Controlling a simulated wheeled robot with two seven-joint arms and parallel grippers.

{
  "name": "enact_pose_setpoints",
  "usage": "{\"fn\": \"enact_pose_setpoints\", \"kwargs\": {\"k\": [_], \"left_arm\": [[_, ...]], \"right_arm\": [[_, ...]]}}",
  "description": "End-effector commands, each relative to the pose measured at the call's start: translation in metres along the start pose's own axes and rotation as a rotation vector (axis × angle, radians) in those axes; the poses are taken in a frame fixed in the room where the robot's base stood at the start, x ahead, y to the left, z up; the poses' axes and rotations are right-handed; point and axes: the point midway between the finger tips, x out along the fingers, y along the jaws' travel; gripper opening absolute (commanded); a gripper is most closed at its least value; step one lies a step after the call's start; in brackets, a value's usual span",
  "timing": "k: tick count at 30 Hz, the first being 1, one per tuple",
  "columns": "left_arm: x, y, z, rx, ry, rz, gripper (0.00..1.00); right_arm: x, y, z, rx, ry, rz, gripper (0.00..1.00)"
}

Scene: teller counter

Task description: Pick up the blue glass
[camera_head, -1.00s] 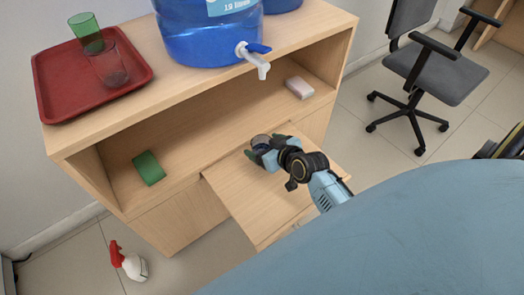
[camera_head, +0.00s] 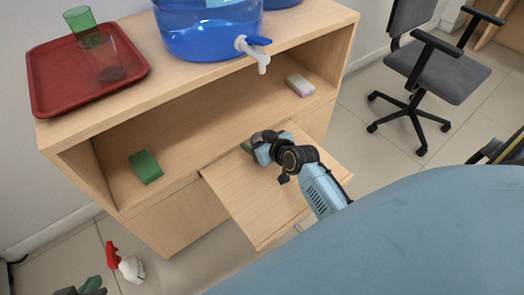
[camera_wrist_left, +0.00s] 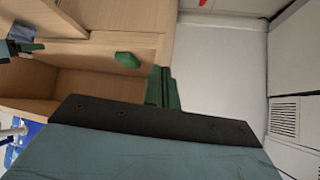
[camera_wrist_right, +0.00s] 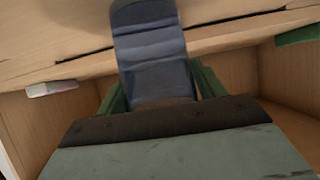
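A blue, see-through glass (camera_wrist_right: 150,50) shows in the right wrist view. It stands between the two green fingers of my right gripper (camera_wrist_right: 158,88), which lie close against both its sides with no clear gap, so the gripper looks shut on it. In the head view my right gripper (camera_head: 257,147) is low over the pull-out board (camera_head: 262,205) and hides the glass. I cannot tell whether the glass touches the board. My left gripper (camera_head: 85,287) just enters at the bottom left of the head view. Its green fingers (camera_wrist_left: 163,88) look together and empty in the left wrist view.
A red tray (camera_head: 45,100) on the counter top holds a green glass (camera_head: 79,19) and a clear glass (camera_head: 103,60). A blue water jug (camera_head: 205,35) with a tap stands beside it. A green block (camera_head: 145,166) and a white-pink block (camera_head: 300,85) lie on the shelf. A spray bottle (camera_head: 130,268) is on the floor.

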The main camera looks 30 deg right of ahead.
Motion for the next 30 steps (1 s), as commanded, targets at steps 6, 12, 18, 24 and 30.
{"fn": "enact_pose_setpoints", "kwargs": {"k": [6,12,18,24,30], "left_arm": [[0.0,0.0,0.0,0.0,-0.001,-0.001,0.0],[0.0,0.0,0.0,0.0,-0.002,-0.001,0.0],[0.0,0.0,0.001,0.0,-0.006,0.0,0.0],[-0.002,-0.001,0.007,-0.001,-0.039,-0.003,0.0],[-0.005,-0.004,0.021,-0.003,-0.117,-0.009,0.0]], "right_arm": [[0.0,0.0,0.0,0.0,0.0,0.0,0.4],[0.0,0.0,-0.001,0.0,0.002,0.0,0.25],[0.0,0.0,-0.001,0.0,0.002,0.0,0.25],[-0.002,0.0,-0.004,0.0,0.002,0.0,0.25],[-0.005,0.0,-0.009,-0.001,0.003,0.0,0.25]]}}
